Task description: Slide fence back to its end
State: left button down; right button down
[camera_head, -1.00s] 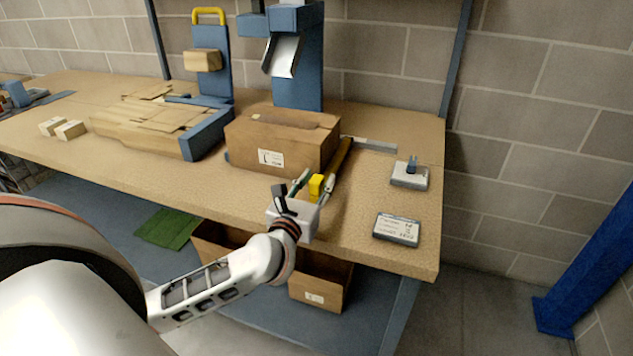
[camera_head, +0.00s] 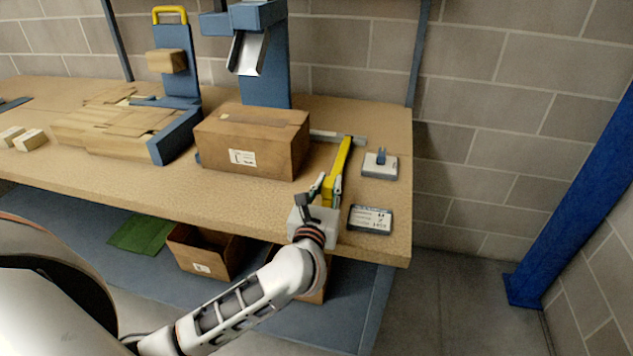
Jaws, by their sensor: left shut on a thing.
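The fence (camera_head: 340,168) is a long yellow bar running front to back on the bench, to the right of the cardboard box (camera_head: 250,142). A gap of bare bench lies between it and the box. Its far end is at a grey rail (camera_head: 326,134), close to the rail's right end. My left gripper (camera_head: 328,188) is shut on the near part of the fence. The gripper's fingers partly hide the grip. My right gripper is not in view.
To the right of the fence stand a small grey device with a blue knob (camera_head: 380,165) and a flat labelled box (camera_head: 370,219). A blue post with a chute (camera_head: 262,60) rises behind the box. Flattened cartons (camera_head: 115,125) lie left. Open bins sit below.

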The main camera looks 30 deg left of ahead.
pick_arm(q)
jog(key=shift+d, duration=0.2)
jog(key=c, duration=1.8)
grip_release()
jog(key=shift+d, duration=0.15)
jog(key=shift+c, duration=0.2)
jog(key=v, duration=1.2)
